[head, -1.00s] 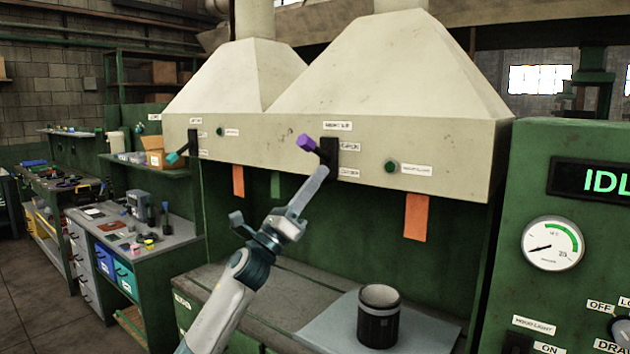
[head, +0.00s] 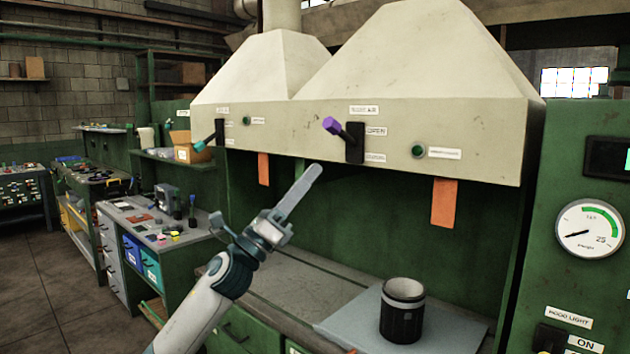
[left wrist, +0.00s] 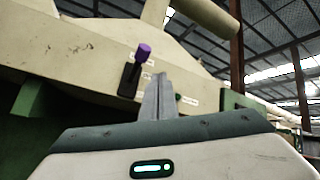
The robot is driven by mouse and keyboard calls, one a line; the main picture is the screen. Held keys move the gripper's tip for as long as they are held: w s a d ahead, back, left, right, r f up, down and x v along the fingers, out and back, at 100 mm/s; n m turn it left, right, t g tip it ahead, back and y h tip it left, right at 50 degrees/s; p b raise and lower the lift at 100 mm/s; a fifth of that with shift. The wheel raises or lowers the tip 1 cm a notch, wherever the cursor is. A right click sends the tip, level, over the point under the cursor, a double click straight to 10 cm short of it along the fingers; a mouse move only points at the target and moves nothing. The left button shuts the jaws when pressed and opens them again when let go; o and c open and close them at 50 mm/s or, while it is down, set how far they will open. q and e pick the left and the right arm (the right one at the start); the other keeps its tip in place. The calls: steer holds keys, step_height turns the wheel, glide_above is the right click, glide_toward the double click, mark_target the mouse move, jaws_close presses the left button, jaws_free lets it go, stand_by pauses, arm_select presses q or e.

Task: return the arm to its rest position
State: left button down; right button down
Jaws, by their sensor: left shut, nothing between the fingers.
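My left gripper (head: 312,172) is shut and empty in the head view. Its arm comes in from the lower left, and the fingers point up and to the right. The gripper is below and left of the purple-tipped lever (head: 333,126) on the hood front, apart from it. In the left wrist view, the shut fingers (left wrist: 158,82) point up, with the purple lever tip (left wrist: 143,52) showing just above and left of them. My right gripper shows in neither view.
A cream hood (head: 400,70) hangs over the green bench. A dark cylindrical pot (head: 402,318) stands on a grey plate (head: 345,325) at the right. An orange tag (head: 445,203) hangs below the hood edge. A panel with a gauge (head: 589,229) stands at the far right.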

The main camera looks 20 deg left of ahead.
arm_select(q)
steer(key=shift+w+f, duration=0.1)
stand_by(0.4)
